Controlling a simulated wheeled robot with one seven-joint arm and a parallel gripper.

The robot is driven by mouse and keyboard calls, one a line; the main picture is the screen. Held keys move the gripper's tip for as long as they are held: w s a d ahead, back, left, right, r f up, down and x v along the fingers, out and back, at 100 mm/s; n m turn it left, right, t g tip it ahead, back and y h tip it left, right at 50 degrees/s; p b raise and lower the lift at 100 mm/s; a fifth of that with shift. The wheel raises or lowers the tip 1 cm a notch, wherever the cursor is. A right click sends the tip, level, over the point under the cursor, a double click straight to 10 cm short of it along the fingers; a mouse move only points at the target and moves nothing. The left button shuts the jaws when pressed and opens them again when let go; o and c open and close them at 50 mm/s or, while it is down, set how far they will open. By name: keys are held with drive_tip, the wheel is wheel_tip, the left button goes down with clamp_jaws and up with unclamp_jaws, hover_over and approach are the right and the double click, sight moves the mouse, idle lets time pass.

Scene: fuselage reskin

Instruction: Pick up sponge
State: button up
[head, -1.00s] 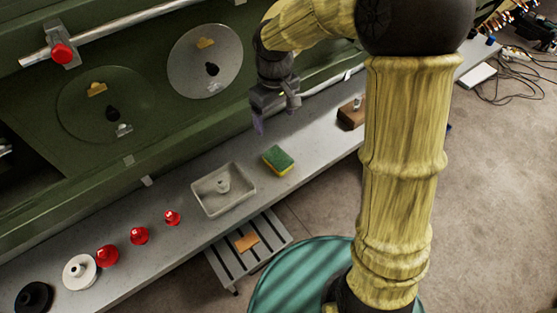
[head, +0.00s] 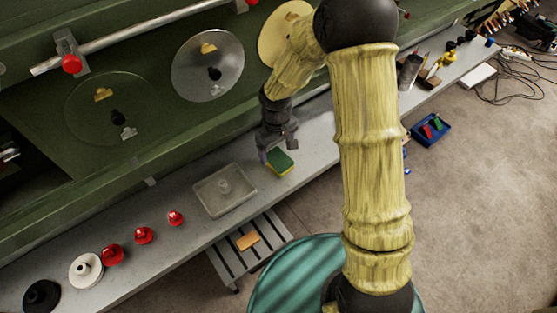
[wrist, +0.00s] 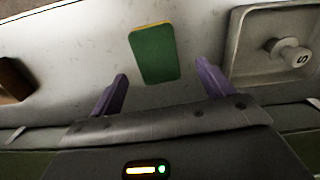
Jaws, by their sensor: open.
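The sponge, green on top with a yellow edge, lies flat on the grey ledge; it shows in the head view (head: 280,163) and in the wrist view (wrist: 154,54). My gripper (head: 275,153) is above the ledge, over or just beside the sponge's far side in the head view. In the wrist view my gripper (wrist: 160,88) shows two purple fingers spread wide and empty. The sponge lies ahead of the fingertips, roughly in line with the gap between them. It is not between them.
A shallow tray with a knobbed piece (head: 225,190) sits on the ledge (head: 320,143) left of the sponge. Several red knobs (head: 143,235) stand farther left. The green panel wall (head: 150,170) rises behind. A slatted rack (head: 250,250) is below the ledge.

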sight(279, 159)
drive_tip(key=shift+s+d+f+p, duration=0.1)
drive_tip(key=shift+d+f+p, duration=0.05)
drive_tip(key=shift+f+p, duration=0.4)
drive_tip(key=shift+d+f+p, duration=0.15)
drive_tip(key=shift+f+p, duration=0.3)
drive_tip(key=shift+f, duration=1.6)
drive_tip(key=c, duration=1)
